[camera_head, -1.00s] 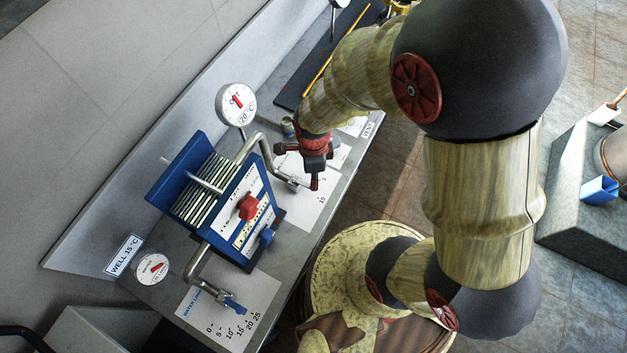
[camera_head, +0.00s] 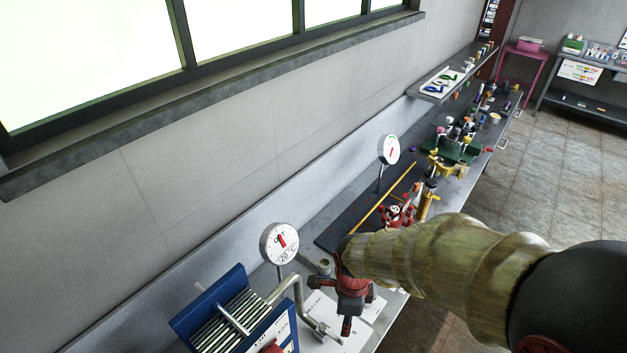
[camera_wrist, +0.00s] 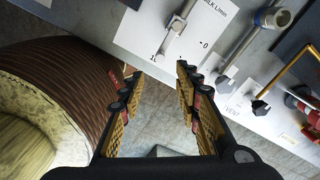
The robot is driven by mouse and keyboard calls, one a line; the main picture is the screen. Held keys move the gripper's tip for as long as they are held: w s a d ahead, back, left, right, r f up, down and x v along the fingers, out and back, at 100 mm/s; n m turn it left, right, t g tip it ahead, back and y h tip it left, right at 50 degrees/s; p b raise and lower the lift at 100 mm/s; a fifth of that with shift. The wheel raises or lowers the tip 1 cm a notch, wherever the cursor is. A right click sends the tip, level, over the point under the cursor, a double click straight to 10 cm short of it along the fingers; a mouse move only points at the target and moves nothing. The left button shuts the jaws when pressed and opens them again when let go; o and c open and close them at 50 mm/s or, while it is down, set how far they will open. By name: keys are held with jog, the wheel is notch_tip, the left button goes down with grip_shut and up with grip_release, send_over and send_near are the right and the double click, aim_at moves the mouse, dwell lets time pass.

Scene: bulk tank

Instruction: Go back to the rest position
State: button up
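My gripper (camera_head: 347,318) is at the lower middle of the head view, above the front part of the bench, near a white scale plate (camera_head: 322,308). In the wrist view, the two fingers of my gripper (camera_wrist: 156,80) are spread apart with nothing between them. Past the fingertips, the wrist view shows the white scale plate (camera_wrist: 150,30) with a metal lever (camera_wrist: 178,28) and the floor below the bench edge. No object is held.
A blue plate unit (camera_head: 212,305) and a dial thermometer (camera_head: 280,243) stand left of my gripper. A second dial (camera_head: 389,150), a dark mat with a yellow rod (camera_head: 382,198) and yellow-metal valve parts (camera_head: 428,200) lie farther along the bench. Open floor (camera_head: 560,170) is at right.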

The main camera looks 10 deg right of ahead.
jog(key=s+d+r+n+t+b, duration=0.2)
jog(key=r+n+b, duration=0.3)
jog(key=n, duration=0.5)
jog(key=s+d+r+n+t+b, duration=0.2)
jog(key=s+r+n+t+b, duration=0.1)
jog(key=r+n, duration=0.5)
jog(key=s+n+b, duration=0.1)
jog(key=n+b, duration=0.1)
jog(key=n, duration=0.1)
jog(key=shift+r+t+b, duration=0.15)
jog(key=shift+t+b, duration=0.15)
jog(key=shift+b, duration=0.1)
